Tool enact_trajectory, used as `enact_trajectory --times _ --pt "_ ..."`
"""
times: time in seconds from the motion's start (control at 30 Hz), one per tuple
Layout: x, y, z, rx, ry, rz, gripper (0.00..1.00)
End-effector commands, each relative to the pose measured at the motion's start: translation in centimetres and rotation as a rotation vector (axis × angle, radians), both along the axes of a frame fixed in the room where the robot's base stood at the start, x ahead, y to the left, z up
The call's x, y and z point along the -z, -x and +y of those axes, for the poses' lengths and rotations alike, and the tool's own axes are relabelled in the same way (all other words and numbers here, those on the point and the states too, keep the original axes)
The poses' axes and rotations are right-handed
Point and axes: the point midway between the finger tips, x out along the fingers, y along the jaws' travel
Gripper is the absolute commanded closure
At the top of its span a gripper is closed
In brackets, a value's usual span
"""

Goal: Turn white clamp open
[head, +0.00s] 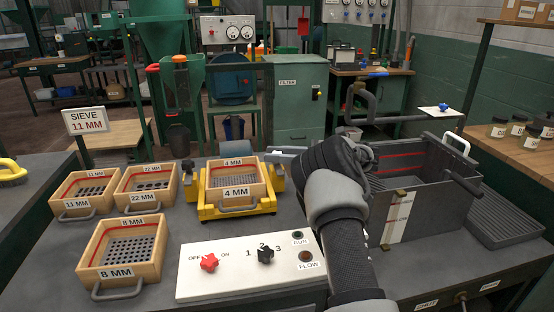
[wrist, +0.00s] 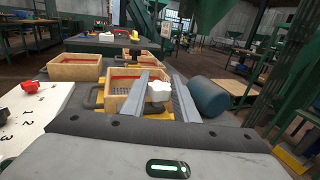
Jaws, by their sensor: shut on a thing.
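The white clamp (wrist: 158,89) shows in the wrist view as a small white block between the two grey fingers of my gripper (wrist: 161,80). My gripper is shut on it. The clamp sits beside the wooden sieve (wrist: 122,82) in the yellow frame (wrist: 154,115). In the head view this sieve (head: 234,180) is labelled 4 MM and rests in the yellow frame (head: 208,212). My arm and wrist cover the area right of it there, so I cannot make out the clamp or the fingertips in that view.
Wooden sieves 11 MM (head: 84,197), 22 MM (head: 144,192) and 8 MM (head: 124,248) stand left. A sign (head: 85,121) reads SIEVE 11 MM. A white control panel (head: 214,282) with red and black knobs lies in front. A grey open box (head: 420,215) stands right of my arm.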

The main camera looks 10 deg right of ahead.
Motion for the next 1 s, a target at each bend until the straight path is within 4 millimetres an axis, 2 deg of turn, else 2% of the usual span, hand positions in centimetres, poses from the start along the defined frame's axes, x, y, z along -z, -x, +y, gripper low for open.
enact_trajectory --times 0.5,0.53,0.63,1.0 --pt "-0.14 -0.04 0.09 -0.021 -0.003 -0.002 0.96" --pt "-0.14 -0.04 0.09 -0.021 -0.003 -0.002 0.72" --pt "-0.12 -0.04 0.08 -0.021 -0.002 -0.002 0.55" --pt "-0.07 0.06 -0.39 -0.018 -0.002 0.0 0.54"
